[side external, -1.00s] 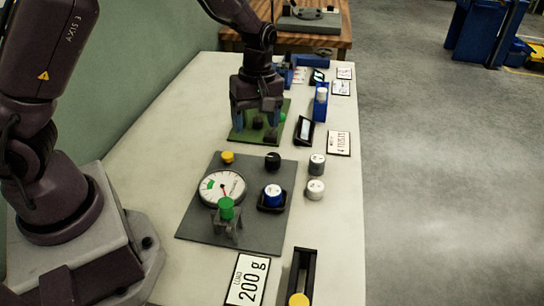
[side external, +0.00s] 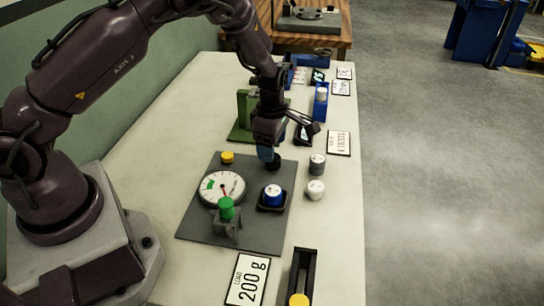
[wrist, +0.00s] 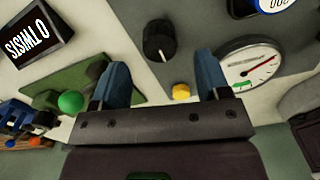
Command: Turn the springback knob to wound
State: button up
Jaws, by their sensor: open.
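A black knob (wrist: 158,40) with a white pointer line is in the wrist view, ahead of my fingertips and between their lines. I read it as the springback knob, though no label naming it is legible. In the side view the knob (side external: 274,166) is at the far edge of the grey panel (side external: 200,230), partly hidden by my gripper (side external: 268,154). My gripper (wrist: 162,64) is open, with its two blue fingers apart and nothing between them. It is over the panel's far edge, close to the knob; contact is not visible.
Grey (side external: 317,164) and white (side external: 315,189) cylinders stand to the right. A green fixture (side external: 245,115) is behind my gripper.

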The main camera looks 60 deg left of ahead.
jog(key=shift+f, duration=2.15)
jog(key=shift+c, duration=0.4)
jog(key=c, duration=0.8)
jog(key=shift+c, duration=0.2)
